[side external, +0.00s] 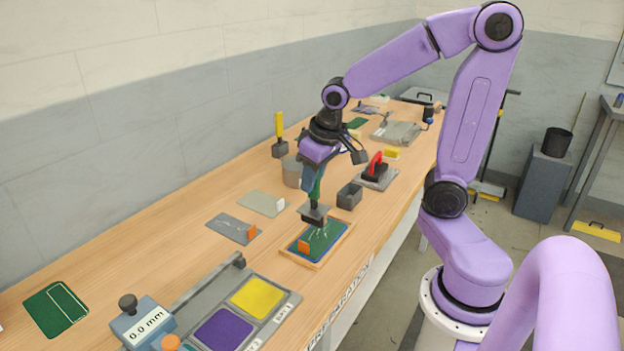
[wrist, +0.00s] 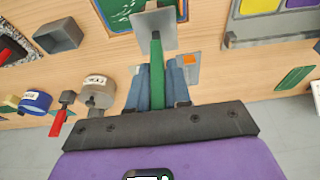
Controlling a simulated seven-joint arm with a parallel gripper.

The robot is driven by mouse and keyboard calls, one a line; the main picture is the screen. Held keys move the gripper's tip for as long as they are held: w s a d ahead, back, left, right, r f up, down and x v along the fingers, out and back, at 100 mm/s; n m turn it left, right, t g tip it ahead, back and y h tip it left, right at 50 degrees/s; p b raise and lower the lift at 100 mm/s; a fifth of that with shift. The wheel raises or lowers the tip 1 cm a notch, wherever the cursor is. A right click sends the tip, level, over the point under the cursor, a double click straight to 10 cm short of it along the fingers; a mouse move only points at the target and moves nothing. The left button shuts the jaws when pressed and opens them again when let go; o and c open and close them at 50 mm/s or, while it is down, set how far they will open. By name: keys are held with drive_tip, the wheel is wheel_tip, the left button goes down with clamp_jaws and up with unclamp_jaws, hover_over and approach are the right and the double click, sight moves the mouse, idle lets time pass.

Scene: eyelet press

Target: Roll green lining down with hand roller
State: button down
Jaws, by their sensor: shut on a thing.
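My gripper (side external: 314,178) is shut on the green handle (wrist: 151,75) of a tool with a grey, plate-like head (wrist: 153,28). I cannot make out a roller cylinder on it. In the side view the head (side external: 313,214) hangs over the back part of the green lining (side external: 322,240). Whether it touches the lining is unclear. The lining lies in a shallow wooden tray (side external: 317,265) with a blue border around it, pale streaks on top and an orange tag (side external: 303,247) at its near left. In the wrist view the head partly hides the lining (wrist: 122,12).
A grey open box (side external: 349,196) and a red-handled tool on a grey tray (side external: 376,169) stand behind. Grey plates (side external: 232,228) lie left. A fixture with yellow (side external: 258,297) and purple (side external: 223,330) pads is in front. The bench edge runs close on the right.

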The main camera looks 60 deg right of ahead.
sight(312, 197)
drive_tip(key=shift+r, duration=1.2)
drive_tip(key=shift+f, duration=3.55)
drive_tip(key=shift+d+f, duration=0.55)
drive_tip(key=shift+f, duration=0.05)
drive_tip(key=shift+d, duration=3.95)
drive_tip(key=shift+a, duration=4.45)
drive_tip(key=d, duration=0.9)
wheel_tip(312, 197, up, 8)
drive_tip(key=shift+a+r, duration=0.15)
drive_tip(key=shift+r, duration=0.1)
